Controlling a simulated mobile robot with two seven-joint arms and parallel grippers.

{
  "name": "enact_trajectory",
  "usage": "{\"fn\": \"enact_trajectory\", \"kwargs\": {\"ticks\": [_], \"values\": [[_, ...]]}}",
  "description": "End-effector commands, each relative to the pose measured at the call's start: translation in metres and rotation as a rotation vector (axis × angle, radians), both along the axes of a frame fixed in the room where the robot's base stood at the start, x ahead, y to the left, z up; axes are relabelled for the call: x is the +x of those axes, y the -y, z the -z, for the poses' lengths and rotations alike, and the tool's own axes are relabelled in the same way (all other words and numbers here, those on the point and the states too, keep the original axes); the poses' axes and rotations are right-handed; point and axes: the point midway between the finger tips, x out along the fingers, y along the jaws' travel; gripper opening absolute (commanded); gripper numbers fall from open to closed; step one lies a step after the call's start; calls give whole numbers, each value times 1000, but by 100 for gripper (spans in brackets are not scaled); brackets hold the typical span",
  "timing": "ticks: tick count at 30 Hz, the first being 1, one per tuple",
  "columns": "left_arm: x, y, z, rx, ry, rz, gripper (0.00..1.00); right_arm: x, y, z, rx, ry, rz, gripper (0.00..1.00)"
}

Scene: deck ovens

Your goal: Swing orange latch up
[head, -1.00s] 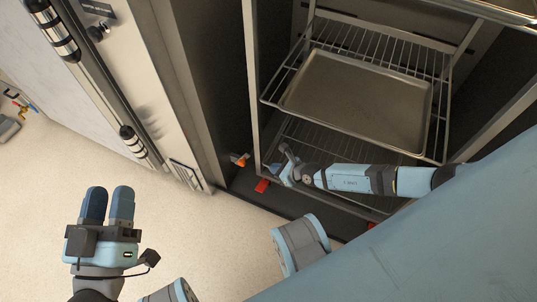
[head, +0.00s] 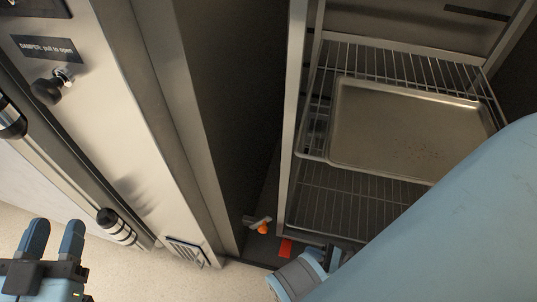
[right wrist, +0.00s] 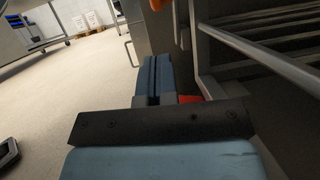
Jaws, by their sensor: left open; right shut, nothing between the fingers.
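The orange latch (head: 263,228) shows in the head view as a short grey lever with an orange end, low in the oven's dark doorway beside the rack. An orange part, probably the same latch, shows at the top edge of the right wrist view (right wrist: 157,4). My right gripper (right wrist: 155,60) is shut and empty, with its fingertips pointing toward the doorway, below that orange part. In the head view my blue arm covers most of it. My left gripper (head: 56,226) is open and empty over the floor at the lower left.
A wire rack (head: 330,200) with a metal tray (head: 400,125) stands inside the oven. A red piece (head: 285,248) sits low at the rack's foot. The oven's front panel (head: 110,110) has a black damper knob (head: 48,88).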

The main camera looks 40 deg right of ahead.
Motion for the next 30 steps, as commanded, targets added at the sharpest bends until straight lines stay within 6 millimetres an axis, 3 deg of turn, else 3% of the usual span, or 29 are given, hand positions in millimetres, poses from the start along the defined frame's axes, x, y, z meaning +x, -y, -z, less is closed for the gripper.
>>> {"fn": "enact_trajectory", "kwargs": {"ticks": [5, 21, 30], "values": [[0, 0, 0, 1, -5, 0, 43, 8, -7, -6, 10, 9, -6, 0], [0, 0, 1, 3, 1, 0, 43, 90, -63, -40, 8, 8, -5, 0], [1, 0, 1, 11, 15, 0, 43, 106, -74, -47, 8, 7, -5, 0]]}}
